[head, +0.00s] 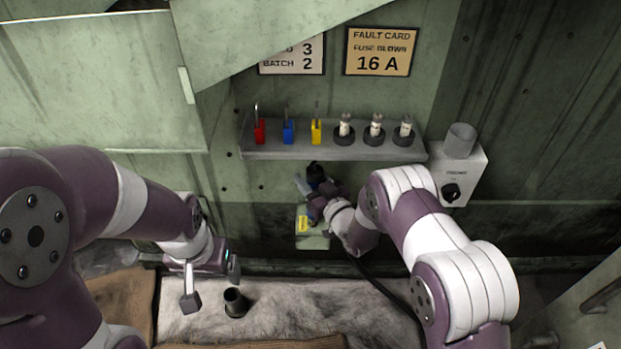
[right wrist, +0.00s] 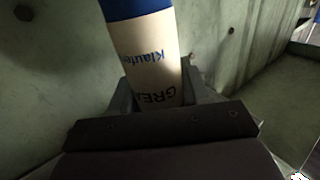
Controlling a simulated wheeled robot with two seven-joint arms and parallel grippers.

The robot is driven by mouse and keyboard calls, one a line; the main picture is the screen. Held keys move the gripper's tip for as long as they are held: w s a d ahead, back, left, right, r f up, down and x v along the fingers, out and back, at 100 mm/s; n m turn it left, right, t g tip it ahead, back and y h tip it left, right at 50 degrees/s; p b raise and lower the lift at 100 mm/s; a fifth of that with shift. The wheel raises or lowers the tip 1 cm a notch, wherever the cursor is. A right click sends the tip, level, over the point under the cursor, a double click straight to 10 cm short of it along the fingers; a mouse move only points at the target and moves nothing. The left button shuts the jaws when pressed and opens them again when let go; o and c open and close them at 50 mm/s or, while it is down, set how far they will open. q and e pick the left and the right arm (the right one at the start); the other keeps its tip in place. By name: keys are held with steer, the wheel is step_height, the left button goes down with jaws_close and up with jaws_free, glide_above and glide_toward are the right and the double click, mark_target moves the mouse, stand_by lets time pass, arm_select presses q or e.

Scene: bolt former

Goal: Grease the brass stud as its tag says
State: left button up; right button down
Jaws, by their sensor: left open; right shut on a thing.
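My right gripper (head: 316,180) is in front of the green wall, below the shelf. In the right wrist view it is shut on a cream and blue grease tube (right wrist: 150,50) with dark lettering that starts "GREA". In the head view my gripper and arm mostly hide the tube. Just below is a small pale green block with a yellow label (head: 303,224); its writing is too small to read. I cannot make out the brass stud. My left gripper (head: 212,285) is open and empty above the bench, up and left of a dark cup (head: 236,302).
A shelf (head: 290,152) holds red (head: 260,130), blue (head: 288,131) and yellow (head: 316,131) handled tools and three pale fuses in dark holders (head: 376,130). A fault card (head: 382,52) reads "fuse blown 16 A". A knobbed box (head: 470,175) is at right. A green panel overhangs upper left.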

steer(key=shift+r, duration=0.1)
steer(key=shift+w+r, duration=0.1)
steer(key=shift+w, duration=0.1)
stand_by(0.4)
